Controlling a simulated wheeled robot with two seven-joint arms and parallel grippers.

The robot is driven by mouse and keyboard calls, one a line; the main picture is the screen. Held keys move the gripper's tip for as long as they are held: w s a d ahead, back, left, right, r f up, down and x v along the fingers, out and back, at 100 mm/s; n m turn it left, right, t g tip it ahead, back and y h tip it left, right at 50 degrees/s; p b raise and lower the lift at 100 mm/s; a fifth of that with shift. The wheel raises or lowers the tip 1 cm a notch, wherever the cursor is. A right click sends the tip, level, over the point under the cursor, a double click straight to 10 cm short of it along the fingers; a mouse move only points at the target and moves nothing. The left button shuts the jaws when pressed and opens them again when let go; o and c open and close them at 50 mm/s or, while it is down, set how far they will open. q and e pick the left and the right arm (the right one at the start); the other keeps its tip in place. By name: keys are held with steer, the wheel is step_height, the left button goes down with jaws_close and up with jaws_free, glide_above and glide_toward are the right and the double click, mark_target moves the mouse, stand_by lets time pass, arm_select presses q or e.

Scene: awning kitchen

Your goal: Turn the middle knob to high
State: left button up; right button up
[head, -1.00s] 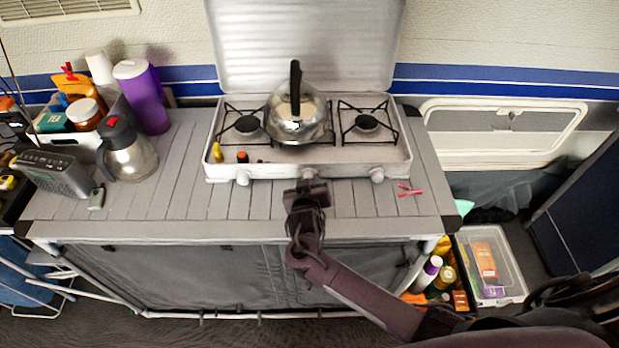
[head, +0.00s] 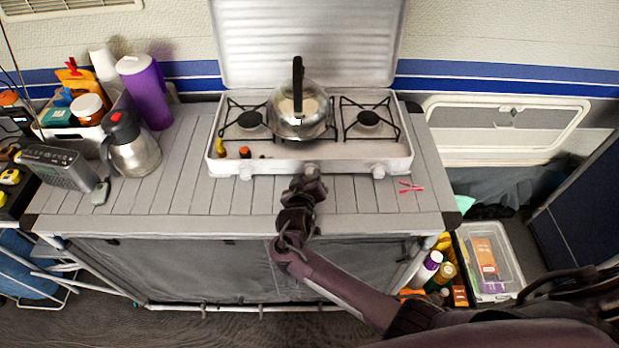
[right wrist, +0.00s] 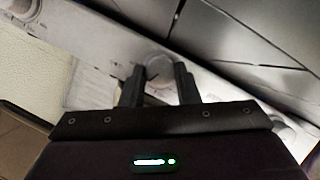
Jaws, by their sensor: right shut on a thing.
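The white stove (head: 345,160) stands on the slatted table with its lid up. Its middle knob (head: 312,169) is on the front panel, just beyond my right gripper (head: 309,184). In the right wrist view the round, pale middle knob (right wrist: 159,68) sits between the two dark fingers of my right gripper (right wrist: 159,82), which is shut on it. The knob's pointer marking cannot be made out. The left knob (head: 246,174) and right knob (head: 378,171) are clear of the gripper. My left gripper is not in view.
A metal kettle (head: 298,110) stands over the middle of the stove, between two burners. A red clip-like object (head: 411,187) lies on the table at right. A steel jug (head: 131,145), a purple bottle (head: 147,92) and a radio (head: 58,167) stand at left.

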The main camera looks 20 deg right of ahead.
steer(key=o, duration=1)
steer(key=shift+c, duration=0.2)
steer(key=v, duration=0.8)
steer(key=shift+w, duration=0.1)
